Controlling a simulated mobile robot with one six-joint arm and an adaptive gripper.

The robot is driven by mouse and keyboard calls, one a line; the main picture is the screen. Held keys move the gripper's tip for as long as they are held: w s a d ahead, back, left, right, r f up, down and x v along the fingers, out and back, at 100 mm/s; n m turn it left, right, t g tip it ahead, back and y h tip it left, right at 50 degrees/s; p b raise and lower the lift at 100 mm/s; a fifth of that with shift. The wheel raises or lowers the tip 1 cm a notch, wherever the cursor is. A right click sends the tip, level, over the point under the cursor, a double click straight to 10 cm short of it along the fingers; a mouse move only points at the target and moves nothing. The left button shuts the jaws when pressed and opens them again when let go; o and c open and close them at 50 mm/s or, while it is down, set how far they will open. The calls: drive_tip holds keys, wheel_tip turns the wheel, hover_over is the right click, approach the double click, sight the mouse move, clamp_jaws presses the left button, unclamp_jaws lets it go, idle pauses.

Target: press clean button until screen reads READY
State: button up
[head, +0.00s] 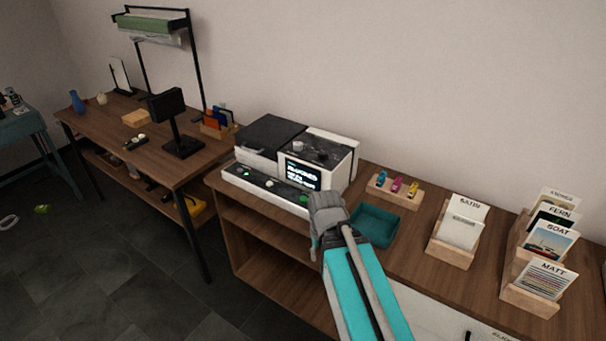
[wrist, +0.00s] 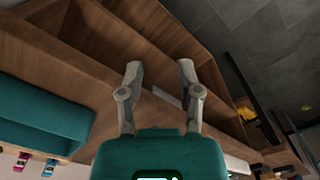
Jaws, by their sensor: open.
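A white and black printer (head: 262,148) stands on the wooden counter. Its small dark screen (head: 303,174) shows bright text that is too small to read for sure. A front control strip carries a lit green button (head: 247,174) at the left, a small pale button (head: 269,183) in the middle and a green one (head: 304,197) at the right; I cannot read which is clean. My gripper (head: 322,205) is in front of the strip's right end and hides part of it. In the wrist view my gripper (wrist: 160,75) is open and empty, over the counter's front edge and shelves.
A teal tray (head: 375,224) lies just right of my gripper; it also shows in the wrist view (wrist: 40,112). Behind it is a wooden holder (head: 394,192) with three coloured cartridges. Card holders (head: 457,240) stand farther right. A desk (head: 150,140) with a monitor stands left.

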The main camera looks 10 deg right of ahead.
clamp_jaws()
idle(1.1)
